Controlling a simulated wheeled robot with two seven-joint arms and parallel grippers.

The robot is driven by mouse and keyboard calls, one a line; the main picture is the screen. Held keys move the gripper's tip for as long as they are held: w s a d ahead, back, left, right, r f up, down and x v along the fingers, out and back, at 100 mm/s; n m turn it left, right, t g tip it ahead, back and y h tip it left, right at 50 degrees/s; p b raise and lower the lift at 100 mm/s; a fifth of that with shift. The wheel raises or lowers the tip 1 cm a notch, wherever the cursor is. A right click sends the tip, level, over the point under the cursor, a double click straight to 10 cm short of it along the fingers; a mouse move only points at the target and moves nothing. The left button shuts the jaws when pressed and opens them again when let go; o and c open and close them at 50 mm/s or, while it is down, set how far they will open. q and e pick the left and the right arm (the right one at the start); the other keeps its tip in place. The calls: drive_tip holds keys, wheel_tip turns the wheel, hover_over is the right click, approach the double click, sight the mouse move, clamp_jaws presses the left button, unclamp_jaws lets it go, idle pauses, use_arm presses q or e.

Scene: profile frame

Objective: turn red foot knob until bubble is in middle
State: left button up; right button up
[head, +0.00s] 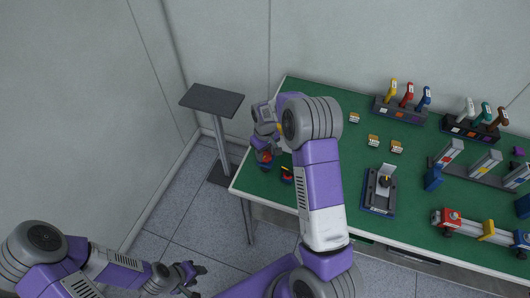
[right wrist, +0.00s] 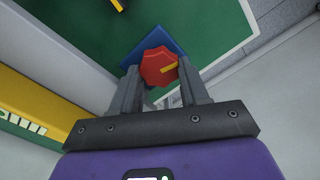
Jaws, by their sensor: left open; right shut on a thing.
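The red knob (right wrist: 157,66) has flat sides and a yellow pointer, and stands over a blue base (right wrist: 135,57) in the right wrist view. My right gripper (right wrist: 160,72) is shut on it, one finger on each side. In the head view this gripper (head: 264,147) is at the table's left end, partly hidden by its own arm. A yellow bar with a green, white-marked strip (right wrist: 22,124) lies left of the fingers. I cannot make out a bubble. My left gripper (head: 192,274) is open and empty, low and away from the table.
A dark stand (head: 211,99) is left of the table.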

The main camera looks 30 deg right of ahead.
drive_tip(key=shift+m, duration=0.6)
drive_tip(key=o, duration=1.1)
drive_tip(key=shift+c, duration=0.2)
drive_tip(key=shift+d, duration=0.1)
drive_tip(key=shift+r, duration=0.2)
